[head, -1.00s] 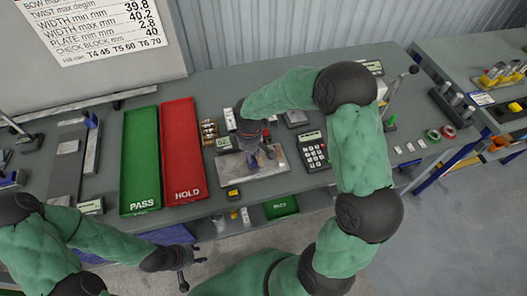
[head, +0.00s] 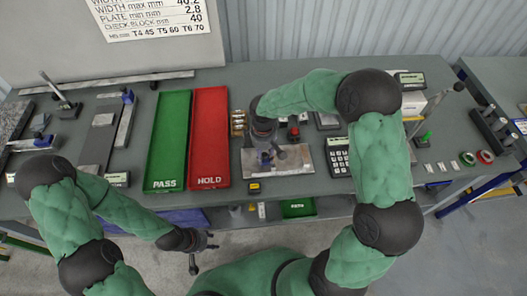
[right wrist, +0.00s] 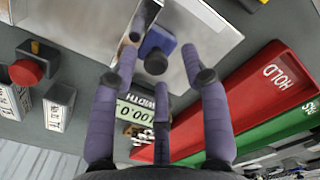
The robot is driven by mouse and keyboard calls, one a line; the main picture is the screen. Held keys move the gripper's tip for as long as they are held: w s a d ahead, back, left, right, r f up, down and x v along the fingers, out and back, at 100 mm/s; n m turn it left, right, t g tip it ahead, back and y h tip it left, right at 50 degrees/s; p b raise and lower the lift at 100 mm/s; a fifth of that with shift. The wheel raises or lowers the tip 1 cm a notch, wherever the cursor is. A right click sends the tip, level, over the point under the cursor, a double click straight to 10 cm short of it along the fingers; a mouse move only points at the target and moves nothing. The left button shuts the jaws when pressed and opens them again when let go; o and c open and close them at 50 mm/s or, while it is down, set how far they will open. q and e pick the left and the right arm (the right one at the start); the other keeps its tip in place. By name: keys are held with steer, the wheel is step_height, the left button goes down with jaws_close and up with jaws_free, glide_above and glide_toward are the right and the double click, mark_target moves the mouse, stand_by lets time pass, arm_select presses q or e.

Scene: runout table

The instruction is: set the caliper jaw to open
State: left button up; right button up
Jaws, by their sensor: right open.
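The caliper shows in the right wrist view as a green display (right wrist: 137,112) labelled WIDTH, with a blue block (right wrist: 158,41) and a dark round knob (right wrist: 155,62) beyond it on a pale metal plate (right wrist: 205,25). My right gripper (right wrist: 159,58) is open, its purple fingers spread either side of the block and knob; I cannot tell whether they touch. In the head view my right gripper (head: 278,160) is low over the plate (head: 305,160) and hides most of the caliper. My left gripper (head: 200,252) hangs in front of the table; its fingers are too small to judge.
The green PASS tray (head: 168,140) and red HOLD tray (head: 210,135) lie left of the plate. A keypad (head: 339,156) is close on its right. A red button (head: 294,132) stands behind. A stand (head: 440,105) and tape rolls (head: 477,158) are at the right.

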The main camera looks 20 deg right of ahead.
mark_target(263, 155)
steer(key=shift+r, duration=0.15)
step_height(263, 155, up, 12)
stand_by(0.4)
arm_select(q)
steer(key=shift+s, duration=0.1)
arm_select(e)
steer(key=shift+f, duration=0.2)
